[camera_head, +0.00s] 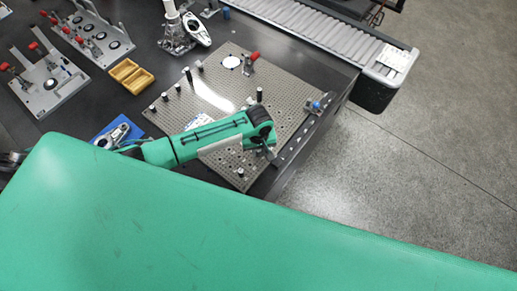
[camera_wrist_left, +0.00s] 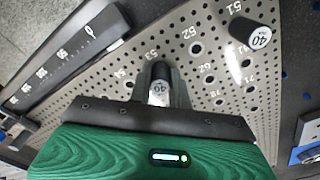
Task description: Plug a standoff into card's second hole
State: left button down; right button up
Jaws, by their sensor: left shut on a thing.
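My left gripper (camera_head: 266,150) is over the right part of the perforated grey plate (camera_head: 222,85), near its edge. In the left wrist view its fingers (camera_wrist_left: 160,90) are shut on a standoff (camera_wrist_left: 160,72) with a light end marked 40. I cannot tell whether the held standoff's lower end is in a hole. Numbered holes such as 52, 53 and 54 show around it on the plate (camera_wrist_left: 205,85). Another dark standoff (camera_wrist_left: 262,38) marked 40 stands upright near label 51. A white card (camera_head: 200,119) lies on the plate, partly hidden behind my arm. My right gripper is out of view.
Several standoffs (camera_head: 188,74) stand at the plate's left side. A scaled rail (camera_wrist_left: 65,55) runs along one edge. A yellow tray (camera_head: 131,76) and fixtures (camera_head: 48,84) stand at left.

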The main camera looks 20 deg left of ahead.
pick_arm(q)
jog(key=c, duration=1.2)
grip_release()
jog(key=shift+r, duration=0.1)
notch_tip(320, 180, up, 14)
jog(key=b, duration=0.1)
jog(key=shift+f, duration=0.2)
